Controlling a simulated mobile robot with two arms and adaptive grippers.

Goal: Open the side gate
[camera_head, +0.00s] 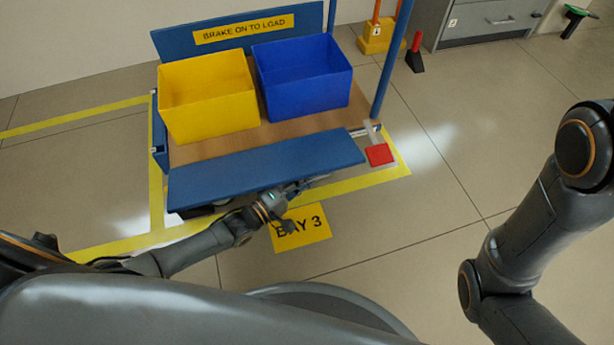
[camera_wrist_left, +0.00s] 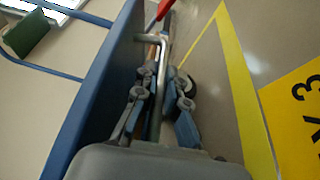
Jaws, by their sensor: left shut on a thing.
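The side gate (camera_head: 265,168) is a long blue panel along the near side of the cart, its broad face showing in the head view; its exact tilt is hard to tell. In the left wrist view the gate (camera_wrist_left: 105,85) runs along the left, with a bent metal bar handle (camera_wrist_left: 161,62) beside it. My left gripper (camera_head: 297,189) is at the gate's near side, right of its middle. In the left wrist view its fingers (camera_wrist_left: 164,88) are shut on the bar, one on each side. My right arm shows at the right, but its gripper is out of view.
A yellow bin (camera_head: 208,97) and a blue bin (camera_head: 303,74) stand on the cart's wooden deck (camera_head: 305,122). A red pedal (camera_head: 380,154) sits at the cart's right corner. A yellow BAY 3 sign (camera_head: 300,232) lies on the floor.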

